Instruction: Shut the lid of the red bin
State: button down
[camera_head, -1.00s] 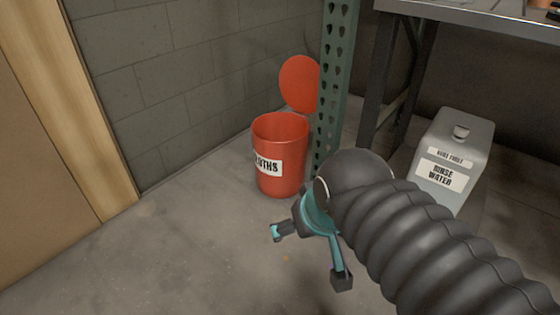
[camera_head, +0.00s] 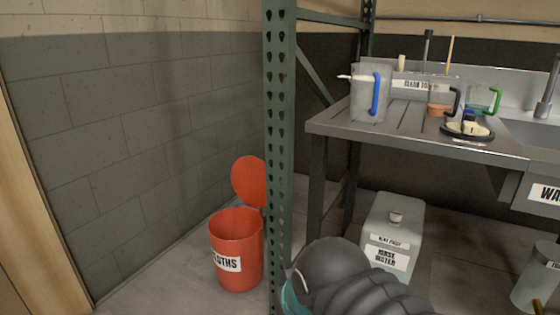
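The red bin (camera_head: 228,240) stands on the floor against the block wall, with a white label ending in "OTHS". Its round red lid (camera_head: 249,181) stands up, open, behind the bin's rim, and its right edge is hidden by the green rack post. My arm enters at the bottom, to the right of the bin and apart from it in the picture. Only a sliver of teal near my gripper shows at the bottom edge; the fingers are out of frame.
A green perforated rack post (camera_head: 279,150) rises just right of the bin. A grey rinse water container (camera_head: 412,225) stands under the metal sink bench (camera_head: 325,122), which carries jugs. Block wall (camera_head: 140,130) lies behind; floor left of the bin is clear.

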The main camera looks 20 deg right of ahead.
aim_at(247, 173)
jog(key=z, duration=0.4)
jog(key=k, duration=0.45)
jog(key=u, duration=0.5)
jog(key=i, duration=0.8)
jog(key=u, duration=0.9)
jog(key=i, duration=1)
jog(key=z, duration=0.95)
jog(key=i, duration=0.9)
jog(key=z, duration=0.95)
